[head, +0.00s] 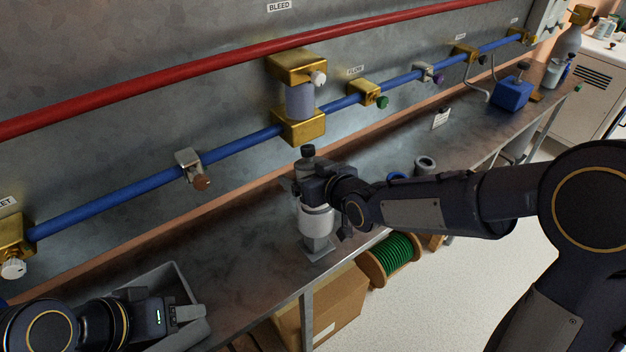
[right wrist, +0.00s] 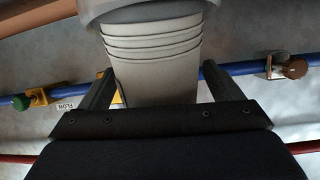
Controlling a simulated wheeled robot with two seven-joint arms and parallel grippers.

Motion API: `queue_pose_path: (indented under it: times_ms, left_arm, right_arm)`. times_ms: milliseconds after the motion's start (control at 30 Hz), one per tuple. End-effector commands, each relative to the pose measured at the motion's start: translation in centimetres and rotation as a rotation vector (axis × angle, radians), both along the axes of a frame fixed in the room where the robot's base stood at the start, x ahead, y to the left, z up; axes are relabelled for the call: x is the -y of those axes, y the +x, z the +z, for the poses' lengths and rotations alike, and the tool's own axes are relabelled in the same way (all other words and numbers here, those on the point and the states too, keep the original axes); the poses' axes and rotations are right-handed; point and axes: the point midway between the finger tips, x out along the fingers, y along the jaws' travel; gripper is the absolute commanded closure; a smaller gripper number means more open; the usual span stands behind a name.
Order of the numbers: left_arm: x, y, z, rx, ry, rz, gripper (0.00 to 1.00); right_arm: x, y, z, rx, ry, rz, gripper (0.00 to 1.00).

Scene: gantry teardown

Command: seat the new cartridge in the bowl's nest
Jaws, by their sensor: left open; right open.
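A pale ribbed cylinder (right wrist: 155,45), which looks like the cartridge, rises from a grey round rim (right wrist: 150,8) in the right wrist view. In the head view the whitish bowl (head: 317,222) stands upright on a small stand at the bench's front edge. A dark cap (head: 308,151) shows above my right gripper (head: 310,190). That gripper is open, with one finger on each side of the cylinder; it hides the middle of the stack, so I cannot tell how deep the cylinder sits. My left gripper (head: 190,314) is open and empty at the lower left.
A grey bin (head: 180,275) lies by my left gripper. A blue pipe (head: 235,146) with brass fittings and a red pipe (head: 190,70) run along the wall. A grey ring (head: 425,164) and a blue ring (head: 396,177) lie on the bench behind my right arm.

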Motion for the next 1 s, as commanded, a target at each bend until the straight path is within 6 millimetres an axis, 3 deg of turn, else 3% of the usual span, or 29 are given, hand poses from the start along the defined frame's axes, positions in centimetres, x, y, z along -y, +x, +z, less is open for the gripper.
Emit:
queue_pose_path:
  times_ms: [233, 600, 667, 1000]
  left_arm:
    - [0.00, 0.00, 0.00, 0.000, 0.000, 0.000, 0.49]
    - [0.00, -0.01, 0.00, 0.000, 0.000, 0.000, 0.49]
    - [0.00, -0.01, 0.00, 0.000, 0.000, 0.000, 0.49]
    - [0.00, 0.00, 0.02, 0.000, 0.000, 0.000, 0.49]
  right_arm:
    - [-0.03, 0.14, -0.06, 0.000, 0.001, -0.001, 0.16]
    - [-0.03, 0.12, -0.05, 0.000, 0.000, -0.001, 0.64]
    - [-0.03, 0.13, -0.01, 0.000, 0.001, -0.001, 0.68]
    - [-0.05, 0.19, 0.84, 0.003, 0.001, -0.001, 0.69]
